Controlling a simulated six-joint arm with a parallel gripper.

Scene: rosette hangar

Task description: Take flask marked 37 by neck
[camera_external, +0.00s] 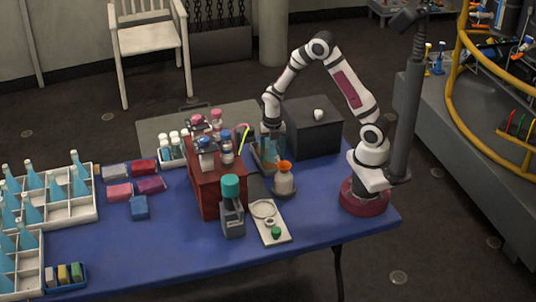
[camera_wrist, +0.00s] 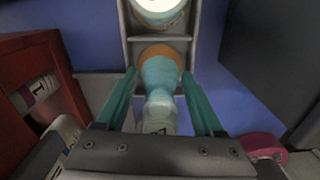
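A flask (camera_wrist: 160,78) with a pale blue neck and an orange-brown area around its far end lies between the fingers of my gripper (camera_wrist: 159,78) in the wrist view. The teal fingers are open, with a gap visible on each side of the flask's neck. No number 37 can be read on it. In the external view my gripper (camera_external: 269,134) points down at a small grey rack (camera_external: 260,168) behind the red cabinet. The flask there is mostly hidden by the gripper. Another round, white-topped vessel (camera_wrist: 159,10) sits in the neighbouring compartment in the wrist view.
A red cabinet (camera_external: 205,190) with several bottles on top stands left of my gripper. A dark box (camera_external: 312,128) is close on the right. White crates (camera_external: 75,212) with blue bottles are far left. The blue table's (camera_external: 160,245) front is mostly clear.

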